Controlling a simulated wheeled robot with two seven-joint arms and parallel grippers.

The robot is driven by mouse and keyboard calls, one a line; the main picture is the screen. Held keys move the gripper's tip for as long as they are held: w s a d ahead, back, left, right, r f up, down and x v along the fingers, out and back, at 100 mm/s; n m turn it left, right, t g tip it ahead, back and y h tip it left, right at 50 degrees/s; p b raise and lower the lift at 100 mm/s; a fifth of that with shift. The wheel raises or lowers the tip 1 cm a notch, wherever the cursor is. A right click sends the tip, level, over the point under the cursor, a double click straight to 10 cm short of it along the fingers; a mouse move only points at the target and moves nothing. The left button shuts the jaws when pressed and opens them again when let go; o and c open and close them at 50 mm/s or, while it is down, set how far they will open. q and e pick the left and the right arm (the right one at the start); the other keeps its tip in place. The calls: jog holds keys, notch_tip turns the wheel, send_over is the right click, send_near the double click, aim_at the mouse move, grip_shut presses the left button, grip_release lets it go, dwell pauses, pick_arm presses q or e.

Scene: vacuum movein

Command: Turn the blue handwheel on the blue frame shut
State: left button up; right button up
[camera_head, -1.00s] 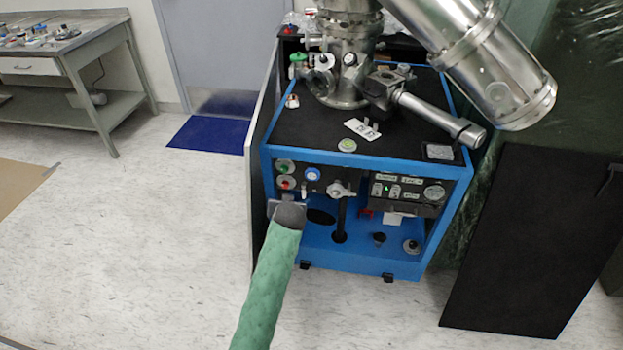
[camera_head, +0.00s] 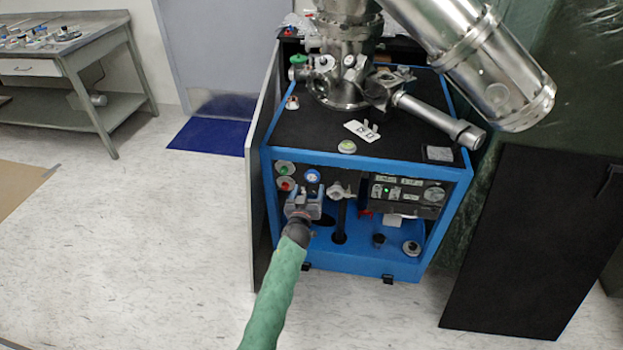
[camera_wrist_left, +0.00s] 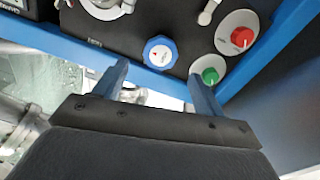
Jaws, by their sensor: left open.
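The blue handwheel (camera_head: 312,176) sits on the black front panel of the blue frame (camera_head: 283,152). In the left wrist view the handwheel (camera_wrist_left: 161,51) is a scalloped blue ring with a white centre, between and beyond my two fingertips. My left gripper (camera_head: 304,192) is just below the handwheel in the head view. Its fingers are spread and apart from the wheel, with nothing between them in the left wrist view (camera_wrist_left: 158,72). My right gripper is not in view.
A green button (camera_wrist_left: 210,75) and a red button (camera_wrist_left: 241,37) are close beside the handwheel. A metal valve (camera_head: 341,191) is to its right. A grey side panel (camera_head: 262,170) stands left of the frame, with open floor beyond it.

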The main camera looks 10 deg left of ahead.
aim_at(312, 177)
pick_arm(q)
jog(key=shift+w, duration=3.35)
jog(key=shift+c, duration=0.2)
jog(key=c, duration=0.9)
